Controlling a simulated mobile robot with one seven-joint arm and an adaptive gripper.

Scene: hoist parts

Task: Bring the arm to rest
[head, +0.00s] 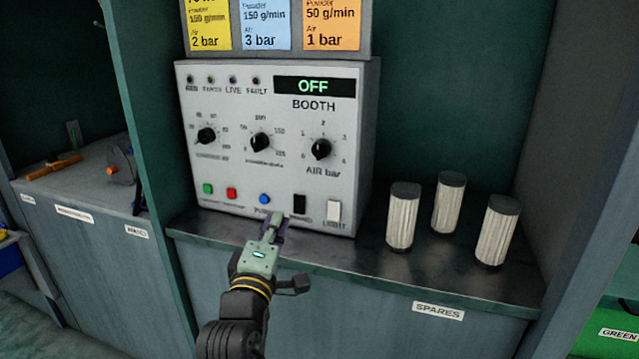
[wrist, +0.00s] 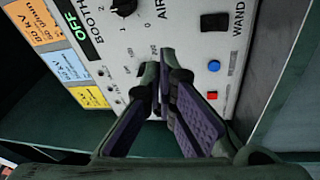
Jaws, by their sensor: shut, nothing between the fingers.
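My gripper (head: 277,222) is shut and empty. It is in front of the lower edge of the grey booth control panel (head: 335,200), below the blue button and the black switch. In the wrist view the purple-padded fingers (wrist: 164,62) point at the panel face (wrist: 185,20), with the tips close together. I cannot tell whether they touch the panel. My arm reaches up from the bottom of the head view.
The panel's display (head: 313,86) reads OFF. It has three knobs, a black switch (head: 299,204) and a white LIGHT switch (head: 334,212). Several pale filter cartridges, one in front (head: 497,232), stand on the SPARES shelf (head: 400,268). A divider (head: 140,110) stands left.

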